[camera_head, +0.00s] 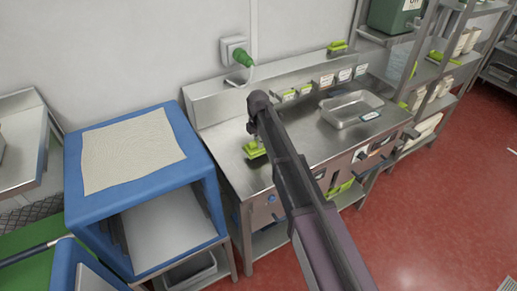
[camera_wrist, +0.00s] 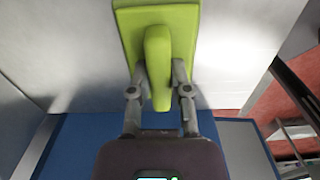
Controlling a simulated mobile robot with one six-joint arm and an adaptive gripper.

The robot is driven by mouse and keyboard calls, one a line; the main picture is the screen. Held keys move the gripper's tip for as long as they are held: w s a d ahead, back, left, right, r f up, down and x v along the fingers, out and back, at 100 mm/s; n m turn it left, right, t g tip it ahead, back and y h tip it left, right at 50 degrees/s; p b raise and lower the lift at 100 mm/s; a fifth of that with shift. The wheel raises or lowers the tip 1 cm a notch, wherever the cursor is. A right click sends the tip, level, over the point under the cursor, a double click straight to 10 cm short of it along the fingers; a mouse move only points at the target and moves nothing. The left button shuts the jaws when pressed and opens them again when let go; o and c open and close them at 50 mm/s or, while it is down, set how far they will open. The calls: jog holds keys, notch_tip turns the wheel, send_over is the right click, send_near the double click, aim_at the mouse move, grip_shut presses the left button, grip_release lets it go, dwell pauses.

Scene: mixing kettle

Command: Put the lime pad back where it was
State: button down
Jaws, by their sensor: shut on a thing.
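The lime pad (camera_head: 254,149) is at the left part of the steel counter (camera_head: 228,140), beside the end of my arm. In the wrist view the lime pad (camera_wrist: 188,38) is a flat block with a raised handle (camera_wrist: 158,65). My gripper (camera_wrist: 160,72) has its two fingers on either side of this handle and is shut on it. My arm partly hides the gripper in the head view. I cannot tell whether the pad touches the counter.
A shallow steel tray (camera_head: 352,121) sits on the counter to the right. Another lime pad (camera_head: 337,46) lies on the back ledge. A blue cabinet (camera_head: 75,190) with a cloth (camera_head: 130,148) on top stands left of the counter. A green plug (camera_head: 243,58) sits in the wall socket.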

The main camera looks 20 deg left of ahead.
jog(key=shift+f+b, duration=1)
jog(key=shift+f, duration=0.35)
jog(key=shift+f, duration=0.15)
jog(key=c, duration=0.6)
grip_release()
notch_tip(320, 180, up, 12)
jog(key=p, duration=1.2)
jog(key=shift+r, duration=0.2)
jog(key=s+d+m, duration=0.5)
jog(key=d+m, duration=0.4)
jog(key=d, duration=0.5)
jog(key=s+d+m, duration=0.6)
jog(key=d+m, duration=0.3)
jog(key=d, duration=0.6)
jog(key=s+d+m, duration=0.6)
jog(key=d+m, duration=0.3)
jog(key=d, duration=0.5)
jog(key=shift+d+m, duration=0.35)
jog(key=shift+m, duration=0.05)
